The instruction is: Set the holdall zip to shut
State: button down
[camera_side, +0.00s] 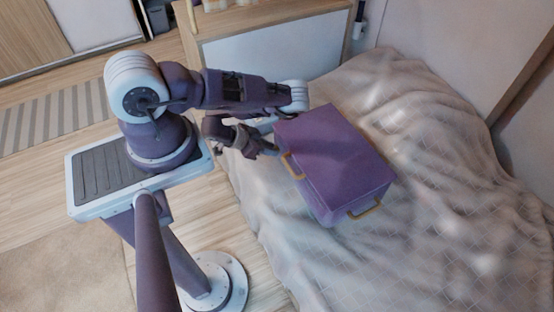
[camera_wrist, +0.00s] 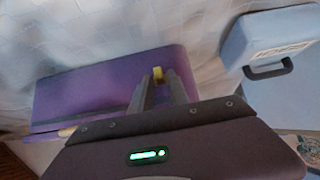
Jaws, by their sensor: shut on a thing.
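The holdall (camera_side: 335,150) is a purple box-shaped bag with tan handles, lying on the bed. In the wrist view its purple side (camera_wrist: 100,82) fills the left and middle. My gripper (camera_side: 274,151) is at the holdall's left side, near its upper edge. In the wrist view my gripper (camera_wrist: 161,82) has its two grey fingers close together at a small yellow piece (camera_wrist: 158,73), which looks like the zip pull, and is shut on it. The zip line itself is too small to make out, so I cannot tell how far it is closed.
A tan handle (camera_side: 292,166) is just below my gripper, and another handle (camera_side: 364,209) is on the front side. The rumpled bed cover (camera_side: 440,160) surrounds the holdall. A pale blue box (camera_wrist: 283,62) with a dark handle stands to the right in the wrist view.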

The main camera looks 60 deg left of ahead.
jog(key=shift+a, duration=0.7)
jog(key=c, duration=1.5)
grip_release()
jog(key=v, duration=0.7)
